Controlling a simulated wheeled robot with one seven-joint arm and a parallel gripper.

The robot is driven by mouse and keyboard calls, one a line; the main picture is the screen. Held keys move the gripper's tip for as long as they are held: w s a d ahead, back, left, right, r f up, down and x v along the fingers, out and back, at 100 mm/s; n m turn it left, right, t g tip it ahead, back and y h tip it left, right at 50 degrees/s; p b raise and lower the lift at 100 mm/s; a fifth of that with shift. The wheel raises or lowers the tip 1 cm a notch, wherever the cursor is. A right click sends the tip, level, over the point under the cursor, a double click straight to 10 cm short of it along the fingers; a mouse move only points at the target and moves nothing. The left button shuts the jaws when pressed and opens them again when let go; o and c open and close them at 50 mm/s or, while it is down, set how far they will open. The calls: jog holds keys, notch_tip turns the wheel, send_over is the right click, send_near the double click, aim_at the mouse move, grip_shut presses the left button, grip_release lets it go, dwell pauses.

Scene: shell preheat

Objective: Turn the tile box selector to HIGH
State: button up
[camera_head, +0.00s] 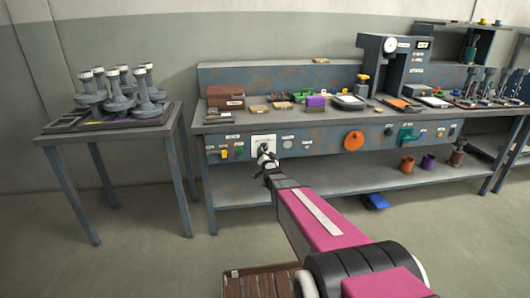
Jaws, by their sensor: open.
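My gripper (266,160) reaches out on my pink arm toward the front panel of the long grey bench. It is open, and its small fingertips are hard to make out at this distance. Directly behind it is a pale square plate (257,139) with a small dark greenish part near its middle, perhaps the selector. The gripper covers the plate's lower part. I cannot read its markings, see where a selector points, or tell whether the gripper touches it.
The bench panel also carries a yellow-and-green fitting (224,153), an orange round wheel (354,140) and a green fitting (406,135). A side table (110,132) with several grey stands is at left. A wooden pallet (262,284) lies on the floor below my arm.

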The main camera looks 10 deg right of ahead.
jog(key=s, duration=0.7)
jog(key=shift+f, duration=0.45)
jog(key=shift+s, duration=0.15)
jog(key=s+f+n+g, duration=0.4)
jog(key=s+f+g, duration=0.4)
jog(key=s+g, duration=0.3)
jog(key=s+n+g, duration=0.3)
jog(key=s+g, duration=0.5)
jog(key=s, duration=0.7)
jog(key=shift+s+r, duration=0.2)
jog(key=shift+s, duration=0.05)
